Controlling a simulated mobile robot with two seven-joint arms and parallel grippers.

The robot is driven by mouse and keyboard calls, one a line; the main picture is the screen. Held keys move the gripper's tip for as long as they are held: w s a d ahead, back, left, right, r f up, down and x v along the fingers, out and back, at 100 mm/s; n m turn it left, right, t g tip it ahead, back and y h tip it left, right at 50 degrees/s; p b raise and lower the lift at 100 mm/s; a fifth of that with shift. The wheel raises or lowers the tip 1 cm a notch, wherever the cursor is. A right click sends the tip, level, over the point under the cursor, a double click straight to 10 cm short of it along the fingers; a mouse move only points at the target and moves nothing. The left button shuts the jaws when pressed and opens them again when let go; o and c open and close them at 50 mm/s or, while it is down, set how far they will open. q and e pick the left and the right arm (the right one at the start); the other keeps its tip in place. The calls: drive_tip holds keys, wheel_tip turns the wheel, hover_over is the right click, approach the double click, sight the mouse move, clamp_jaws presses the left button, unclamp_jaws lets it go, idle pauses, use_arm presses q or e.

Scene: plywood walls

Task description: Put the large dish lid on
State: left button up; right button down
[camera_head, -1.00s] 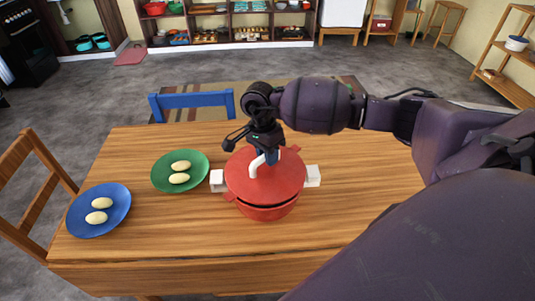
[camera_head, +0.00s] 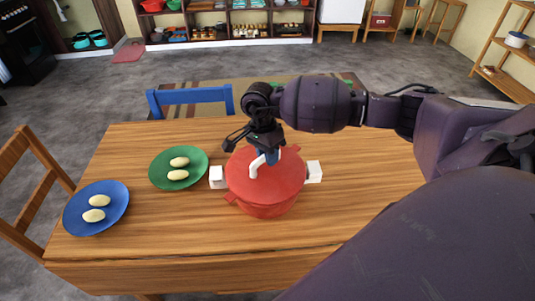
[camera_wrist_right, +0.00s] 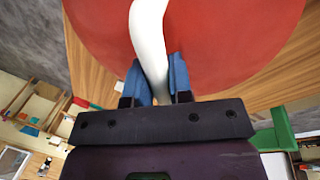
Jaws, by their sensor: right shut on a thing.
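The large red lid (camera_head: 281,182) has a white arched handle (camera_head: 256,164). It sits on the red dish (camera_head: 265,209), lying about level over its rim with no gap showing at the front. My right gripper (camera_head: 266,156) comes down from above and is shut on the lid's white handle. In the right wrist view the blue fingers (camera_wrist_right: 160,82) stand on both sides of the handle, with the red lid (camera_wrist_right: 230,40) behind. My left gripper is not in view.
White blocks (camera_head: 217,177) and (camera_head: 314,172) flank the dish. A green plate (camera_head: 191,161) and a blue plate (camera_head: 112,193), each with two pale oval pieces, are at the left of the wooden table (camera_head: 180,236). A blue chair (camera_head: 190,100) stands behind. The table's front is clear.

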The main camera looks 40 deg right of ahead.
drive_tip(key=shift+f+b, duration=0.35)
idle(0.9)
drive_tip(key=c, duration=0.9)
unclamp_jaws()
drive_tip(key=shift+c, duration=0.2)
